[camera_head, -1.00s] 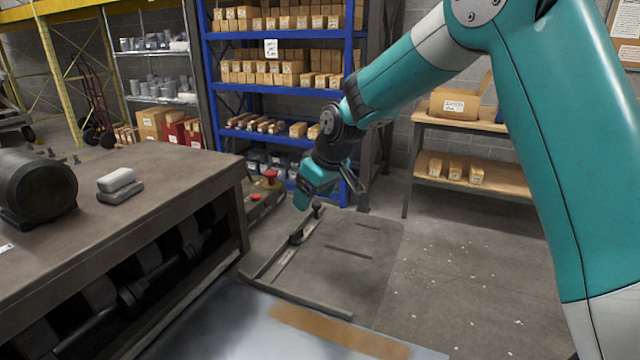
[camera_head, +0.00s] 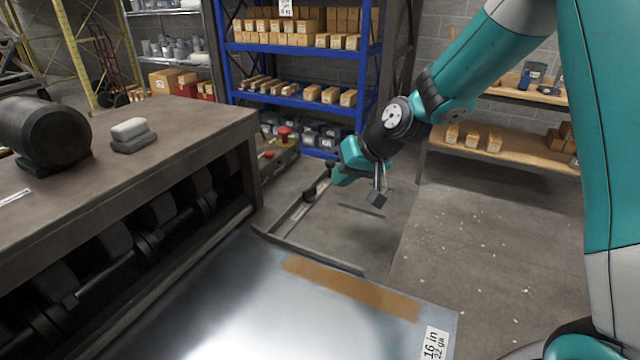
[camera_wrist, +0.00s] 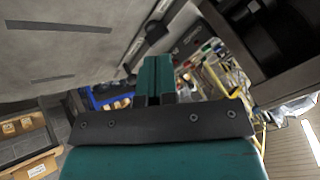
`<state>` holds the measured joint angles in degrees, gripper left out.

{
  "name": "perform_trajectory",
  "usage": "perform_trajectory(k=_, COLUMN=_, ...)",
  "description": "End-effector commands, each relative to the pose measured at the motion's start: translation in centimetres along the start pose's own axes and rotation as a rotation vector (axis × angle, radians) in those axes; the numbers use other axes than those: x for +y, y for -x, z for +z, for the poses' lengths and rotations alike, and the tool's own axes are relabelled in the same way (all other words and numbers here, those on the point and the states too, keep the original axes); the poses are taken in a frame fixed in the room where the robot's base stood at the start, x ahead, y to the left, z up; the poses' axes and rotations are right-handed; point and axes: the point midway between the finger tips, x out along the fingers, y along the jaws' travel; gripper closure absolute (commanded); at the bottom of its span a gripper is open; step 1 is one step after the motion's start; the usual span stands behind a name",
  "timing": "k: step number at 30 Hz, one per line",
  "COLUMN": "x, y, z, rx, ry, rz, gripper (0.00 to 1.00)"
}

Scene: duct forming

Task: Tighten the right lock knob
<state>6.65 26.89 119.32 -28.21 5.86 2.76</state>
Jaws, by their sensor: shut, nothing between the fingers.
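A small black knob-like piece (camera_head: 310,194) sits on a rail of the low floor frame (camera_head: 288,222), left of and below the fingertips in the head view. A similar dark piece (camera_wrist: 156,31) shows just beyond the fingertips in the wrist view. They appear apart from it. I cannot tell whether this is the right lock knob.
A workbench (camera_head: 180,118) with rollers beneath stands at left. A shiny metal sheet (camera_head: 240,305) with a brown strip (camera_head: 350,288) fills the foreground. Red buttons top a low box (camera_head: 275,155) behind the bench. A blue shelf (camera_head: 310,103) stands behind; floor at right is open.

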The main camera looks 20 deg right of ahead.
Motion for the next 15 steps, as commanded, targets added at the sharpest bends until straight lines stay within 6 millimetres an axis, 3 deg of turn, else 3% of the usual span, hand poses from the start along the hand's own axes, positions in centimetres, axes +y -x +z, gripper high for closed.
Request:
perform_trajectory(k=1, x=1.0, y=-0.7, z=1.8, rx=0.043, ry=-0.158, rz=-0.048, gripper=1.0)
perform_trajectory(k=3, x=1.5, y=-0.8, z=3.3, rx=0.119, ry=-0.385, rz=-0.12, gripper=1.0)
perform_trajectory(k=7, x=2.3, y=0.0, z=4.8, rx=0.237, ry=-0.74, rz=-0.223, gripper=1.0)
perform_trajectory(k=10, x=2.8, y=0.6, z=5.3, rx=0.296, ry=-0.906, rz=-0.268, gripper=1.0)
perform_trajectory(k=15, x=2.9, y=0.3, z=5.0, rx=0.323, ry=-0.981, rz=-0.29, gripper=1.0)
